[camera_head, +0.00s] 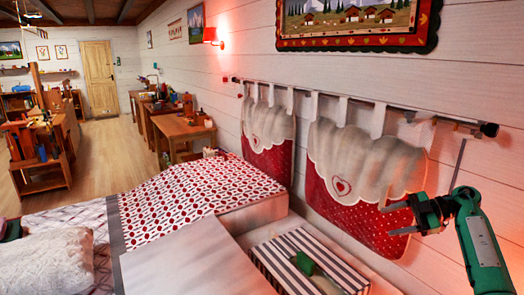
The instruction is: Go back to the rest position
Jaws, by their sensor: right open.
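My right gripper (391,220) is at the right, at the end of my green arm. Its two dark fingers point left and are spread apart, with nothing between them. It shows in front of the right-hand red and white hanging cushion (352,190); I cannot tell whether it touches it. My left gripper is not in view.
A bed with a red and white patterned cover (175,195) fills the lower left. A striped box (275,262) with a green item (308,264) on it stands beside the bed. A rail (350,97) runs along the wall. Open floor (112,155) lies beyond the bed.

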